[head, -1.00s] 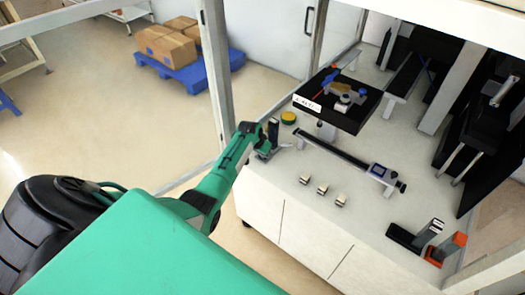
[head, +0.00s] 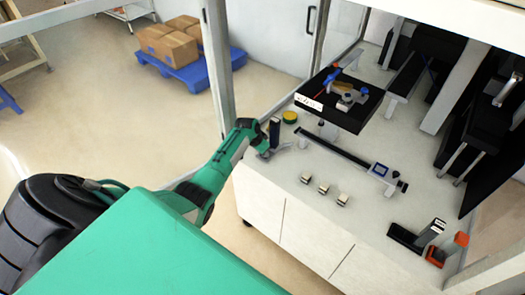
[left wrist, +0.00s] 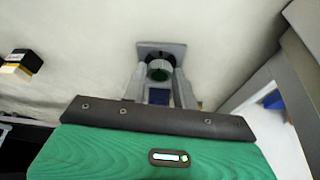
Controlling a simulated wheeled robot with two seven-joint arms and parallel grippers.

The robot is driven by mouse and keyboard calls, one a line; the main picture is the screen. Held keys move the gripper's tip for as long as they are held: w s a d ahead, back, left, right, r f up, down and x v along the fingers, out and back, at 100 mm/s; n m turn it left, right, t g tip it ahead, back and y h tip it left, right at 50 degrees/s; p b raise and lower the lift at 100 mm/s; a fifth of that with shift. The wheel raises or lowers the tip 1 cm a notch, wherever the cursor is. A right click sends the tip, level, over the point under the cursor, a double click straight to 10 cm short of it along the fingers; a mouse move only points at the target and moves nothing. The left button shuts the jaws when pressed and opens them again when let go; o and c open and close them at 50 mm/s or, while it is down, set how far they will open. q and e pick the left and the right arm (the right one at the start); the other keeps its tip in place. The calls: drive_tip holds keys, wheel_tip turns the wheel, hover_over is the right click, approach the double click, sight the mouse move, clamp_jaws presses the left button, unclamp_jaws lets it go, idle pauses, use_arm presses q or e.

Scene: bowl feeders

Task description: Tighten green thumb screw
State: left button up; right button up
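In the head view my left gripper (head: 268,153) is low at the left corner of the white bench, where the screw itself is too small to make out. My right gripper is not in view.
On the bench (head: 300,225), a black raised platform (head: 345,118), a yellow-green disc (head: 289,117), a long dark rail (head: 335,150) and several small blocks (head: 323,189) are near. A cabin post (head: 217,65) stands behind my left arm.

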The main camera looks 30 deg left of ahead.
use_arm(q)
drive_tip(key=shift+o, duration=0.9)
drive_tip(key=shift+r, duration=0.15)
drive_tip(key=shift+s+a+r, duration=0.1)
drive_tip(key=shift+s+r, duration=0.05)
drive_tip(key=shift+r, duration=0.1)
drive_tip(key=v, duration=1.3)
drive_tip(key=shift+b, duration=0.45)
drive_tip(key=shift+s+f, duration=0.1)
